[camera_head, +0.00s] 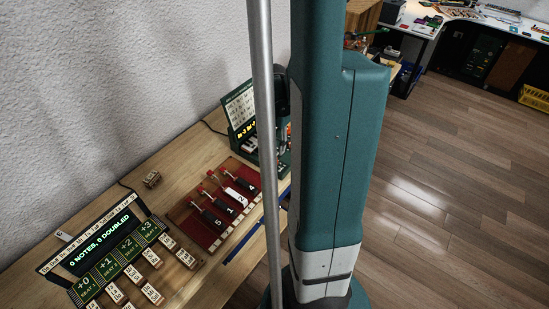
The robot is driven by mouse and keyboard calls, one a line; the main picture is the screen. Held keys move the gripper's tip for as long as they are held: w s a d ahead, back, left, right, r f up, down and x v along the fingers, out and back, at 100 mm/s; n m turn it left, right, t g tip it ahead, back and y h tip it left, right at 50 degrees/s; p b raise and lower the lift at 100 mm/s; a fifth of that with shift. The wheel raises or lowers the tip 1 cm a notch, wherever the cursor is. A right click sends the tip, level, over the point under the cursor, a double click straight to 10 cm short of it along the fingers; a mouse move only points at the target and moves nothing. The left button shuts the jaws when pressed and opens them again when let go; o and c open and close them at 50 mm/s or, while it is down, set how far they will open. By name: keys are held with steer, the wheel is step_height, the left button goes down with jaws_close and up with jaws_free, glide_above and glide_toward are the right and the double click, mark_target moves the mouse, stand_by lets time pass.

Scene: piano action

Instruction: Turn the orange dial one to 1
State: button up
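No orange dial shows clearly. A small orange patch (289,129) is visible at the right side of the dark green device (267,152), right against my teal column; I cannot tell whether it is the dial or which number it points to. The device has a white printed card (239,108) on top, a lit yellow display (246,129) and small piano keys below it. My column and a grey pole cover part of it. My gripper is not visible; a dark part beside the column near the device is too hidden to identify.
A red board (194,226) with black and white levers numbered 5, 1, 2, 4 sits on the wooden table (180,158). A green panel (101,249) reads "0 NOTES, 0 DOUBLED", with wooden blocks before it. Open floor is at right.

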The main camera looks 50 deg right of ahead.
mark_target(275, 159)
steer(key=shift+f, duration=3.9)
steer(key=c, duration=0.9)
